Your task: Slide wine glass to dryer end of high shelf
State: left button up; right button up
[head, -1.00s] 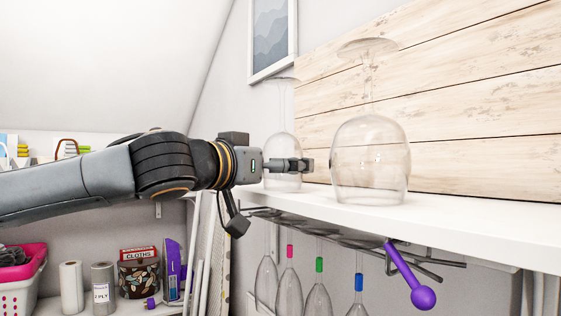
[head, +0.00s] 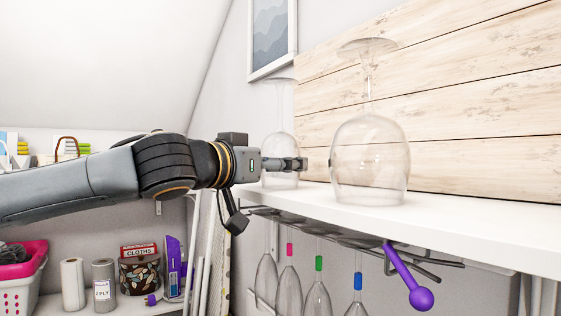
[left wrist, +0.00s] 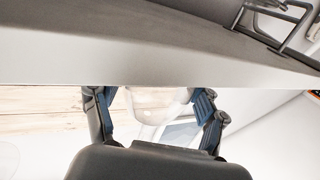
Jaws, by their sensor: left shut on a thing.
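Two clear wine glasses stand upside down on the white high shelf (head: 470,222), bowl rims down and bases up. The farther wine glass (head: 281,120) is at the left, partly hidden behind my left gripper (head: 303,164). The nearer wine glass (head: 368,160) stands to its right, apart from the gripper. In the left wrist view, the bowl of the held glass (left wrist: 158,103) sits between the two blue-padded fingers of my left gripper (left wrist: 158,112), which is shut on it. My right gripper is not in view.
A wire rack (head: 350,242) under the shelf holds several hanging glasses with coloured stem marks. A purple scoop-like tool (head: 408,275) hangs at the shelf's front. Wood panelling (head: 470,110) backs the shelf. A lower shelf at left holds rolls and a cloths box (head: 138,250).

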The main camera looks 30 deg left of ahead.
pick_arm(q)
jog(key=shift+w+a+r+p, duration=0.1)
jog(key=shift+w+a+p, duration=0.15)
jog(key=shift+a, duration=0.25)
jog(key=shift+w+a+f+p, duration=0.15)
jog(key=shift+a+p, duration=0.15)
jog(key=shift+a, duration=0.25)
jog(key=shift+w+a+r+p, duration=0.2)
jog(key=shift+a+p, duration=0.1)
jog(key=shift+a, duration=0.2)
jog(key=shift+w+a, duration=0.15)
jog(key=shift+a, duration=0.25)
jog(key=shift+w+a+p, duration=0.1)
jog(key=shift+a+p, duration=0.1)
jog(key=shift+p, duration=0.25)
jog(key=shift+w+a+p, duration=0.35)
jog(key=shift+a+p, duration=0.35)
jog(key=shift+a, duration=0.15)
jog(key=shift+w+a+p, duration=0.3)
jog(key=shift+a+p, duration=0.4)
jog(key=shift+a, duration=0.15)
jog(key=shift+w+a+f, duration=0.2)
jog(key=shift+a, duration=0.2)
jog(key=shift+p, duration=0.35)
